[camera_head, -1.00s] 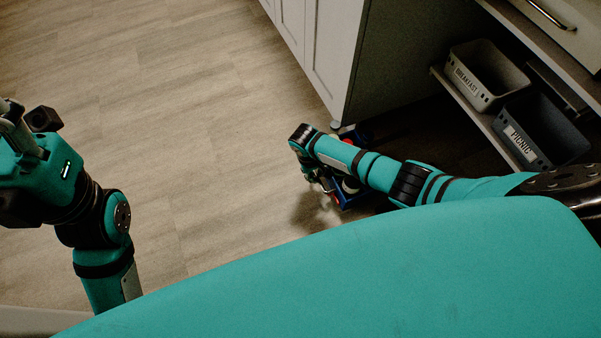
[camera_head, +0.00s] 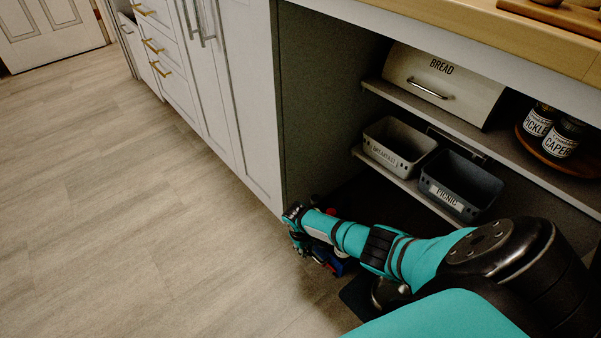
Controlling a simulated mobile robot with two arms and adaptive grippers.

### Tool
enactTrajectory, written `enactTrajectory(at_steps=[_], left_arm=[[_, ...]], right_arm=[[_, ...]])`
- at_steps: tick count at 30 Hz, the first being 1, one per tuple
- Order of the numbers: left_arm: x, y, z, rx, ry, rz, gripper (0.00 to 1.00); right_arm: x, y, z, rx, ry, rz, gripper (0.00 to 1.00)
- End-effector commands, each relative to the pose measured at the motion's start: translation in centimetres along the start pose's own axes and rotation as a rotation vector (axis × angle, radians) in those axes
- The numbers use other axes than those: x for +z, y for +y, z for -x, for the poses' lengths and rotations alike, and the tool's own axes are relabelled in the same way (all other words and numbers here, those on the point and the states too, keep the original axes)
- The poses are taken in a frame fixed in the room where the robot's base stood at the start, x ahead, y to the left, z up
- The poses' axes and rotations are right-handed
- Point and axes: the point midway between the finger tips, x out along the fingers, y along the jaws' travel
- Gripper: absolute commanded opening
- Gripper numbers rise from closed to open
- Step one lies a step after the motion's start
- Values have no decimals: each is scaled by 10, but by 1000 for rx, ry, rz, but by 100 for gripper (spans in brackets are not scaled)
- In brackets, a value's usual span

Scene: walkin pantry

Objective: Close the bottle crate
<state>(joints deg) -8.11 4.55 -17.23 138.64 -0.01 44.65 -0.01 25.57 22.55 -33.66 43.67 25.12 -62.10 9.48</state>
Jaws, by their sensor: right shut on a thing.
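The bottle crate (camera_head: 336,268) is a blue thing low at the floor by the cabinet corner, with bits of red near it. My right arm covers most of it, so its shape and front cannot be made out. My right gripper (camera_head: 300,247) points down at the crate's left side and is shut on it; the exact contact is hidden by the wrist. My left gripper is out of view.
Above the crate, a shelf holds a pale breakfast bin (camera_head: 398,147) and a dark picnic bin (camera_head: 461,186). A bread box (camera_head: 443,84) and labelled jars (camera_head: 561,139) stand higher. White cabinets (camera_head: 250,110) run along the left; the wooden floor (camera_head: 130,210) is clear.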

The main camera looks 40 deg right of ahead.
Motion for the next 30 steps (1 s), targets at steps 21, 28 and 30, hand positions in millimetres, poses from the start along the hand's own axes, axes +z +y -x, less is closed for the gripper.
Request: enactTrajectory(at_steps=[21, 28, 30], left_arm=[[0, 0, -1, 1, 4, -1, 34], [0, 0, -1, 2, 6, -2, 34], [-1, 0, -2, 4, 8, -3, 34]], right_arm=[[0, 8, -2, 6, -1, 1, 34], [1, 6, -1, 3, -1, 0, 34], [0, 6, -1, 2, -1, 0, 34]])
